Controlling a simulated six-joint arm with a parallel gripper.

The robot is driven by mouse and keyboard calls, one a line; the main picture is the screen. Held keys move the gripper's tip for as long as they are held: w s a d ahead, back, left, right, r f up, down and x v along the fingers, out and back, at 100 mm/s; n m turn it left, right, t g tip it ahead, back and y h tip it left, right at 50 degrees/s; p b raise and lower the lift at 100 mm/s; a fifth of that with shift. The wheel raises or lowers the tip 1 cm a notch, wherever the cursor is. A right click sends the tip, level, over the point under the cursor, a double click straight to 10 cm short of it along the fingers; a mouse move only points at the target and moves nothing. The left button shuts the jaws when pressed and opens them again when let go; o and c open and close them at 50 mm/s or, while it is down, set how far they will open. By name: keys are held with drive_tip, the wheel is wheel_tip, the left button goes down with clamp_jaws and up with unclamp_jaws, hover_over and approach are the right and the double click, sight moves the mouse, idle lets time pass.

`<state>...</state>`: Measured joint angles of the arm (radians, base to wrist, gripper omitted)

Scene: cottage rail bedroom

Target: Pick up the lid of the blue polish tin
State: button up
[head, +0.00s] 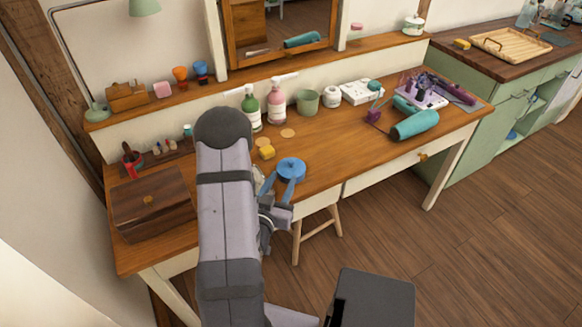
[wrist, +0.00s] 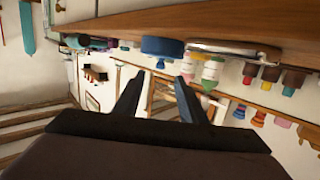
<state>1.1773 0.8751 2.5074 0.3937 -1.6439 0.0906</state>
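The blue polish tin (head: 291,168) stands near the front edge of the wooden dressing table, with its round blue lid on top. In the wrist view the blue tin (wrist: 162,46) shows upside down, beyond the fingertips and roughly between them. My gripper (head: 279,184) is at the table's front edge, close to the tin on its near side. In the wrist view my gripper (wrist: 158,90) has its two fingers spread apart with nothing between them. I cannot tell whether a finger touches the tin.
A wooden box (head: 150,203) stands at the left. Green and pink bottles (head: 276,102) stand at the back. A teal cylinder (head: 415,125) lies at the right. The tabletop right of the tin is clear. A flat, round, metal-rimmed thing (wrist: 235,47) sits beside the tin.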

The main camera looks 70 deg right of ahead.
sight(290, 165)
drive_tip(key=shift+d, duration=0.8)
drive_tip(key=shift+d+f+p, duration=0.25)
drive_tip(key=shift+d+p, duration=0.1)
drive_tip(key=shift+d, duration=0.6)
drive_tip(key=shift+d+f+p, duration=0.25)
drive_tip(key=shift+d+p, duration=0.1)
drive_tip(key=shift+d, duration=0.55)
drive_tip(key=shift+d+f+p, duration=0.25)
drive_tip(key=shift+d+p, duration=0.1)
drive_tip(key=shift+d, duration=0.6)
clamp_jaws()
